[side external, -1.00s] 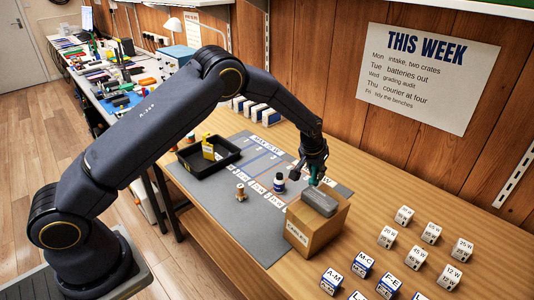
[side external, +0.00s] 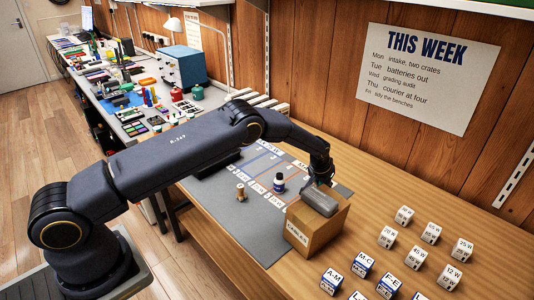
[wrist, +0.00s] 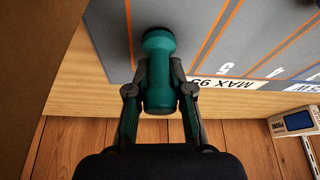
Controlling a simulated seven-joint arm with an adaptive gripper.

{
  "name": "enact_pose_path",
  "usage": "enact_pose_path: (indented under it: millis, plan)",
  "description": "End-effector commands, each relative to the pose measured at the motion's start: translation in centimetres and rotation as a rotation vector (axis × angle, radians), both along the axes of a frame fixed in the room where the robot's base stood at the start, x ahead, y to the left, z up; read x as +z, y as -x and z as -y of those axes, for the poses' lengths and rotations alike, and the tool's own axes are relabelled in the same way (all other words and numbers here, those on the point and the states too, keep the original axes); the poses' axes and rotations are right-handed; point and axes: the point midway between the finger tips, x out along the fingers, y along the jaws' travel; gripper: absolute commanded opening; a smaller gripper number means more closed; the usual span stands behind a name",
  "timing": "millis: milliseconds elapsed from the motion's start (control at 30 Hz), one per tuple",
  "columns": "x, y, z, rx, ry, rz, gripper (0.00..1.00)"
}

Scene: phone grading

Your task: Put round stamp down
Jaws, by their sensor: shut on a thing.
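The round stamp (wrist: 158,72) is dark green, with a rounded end and a narrower waist. In the wrist view my gripper (wrist: 158,80) is shut on it, a finger on each side. The stamp's far end is over the grey mat (wrist: 105,40), near the mat's edge; I cannot tell if it touches. In the side external view my gripper (side external: 320,180) is low behind the cardboard box, and the stamp is hidden there. The mat (side external: 228,212) also shows in that view.
The cardboard box (side external: 318,227), with a grey object (side external: 320,202) on top, stands close in front of my gripper. A small bottle (side external: 279,183) and a wooden stamp-like piece (side external: 240,192) stand on the mat. Several labelled cubes (side external: 388,237) sit on the right.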

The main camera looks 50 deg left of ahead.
Motion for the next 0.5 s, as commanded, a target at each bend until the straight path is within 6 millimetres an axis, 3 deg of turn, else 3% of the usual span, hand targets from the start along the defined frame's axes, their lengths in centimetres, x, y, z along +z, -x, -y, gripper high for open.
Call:
enact_pose_path:
  millis: [67, 100, 300, 500]
  plan:
    - [-0.27, 0.01, 0.00, 0.000, 0.000, 0.000, 0.00]
    - [-0.24, 0.00, 0.00, 0.000, 0.000, 0.000, 0.23]
    - [-0.23, 0.01, 0.00, 0.000, 0.000, 0.000, 0.44]
    - [-0.22, 0.01, 0.01, 0.000, 0.000, 0.000, 0.46]
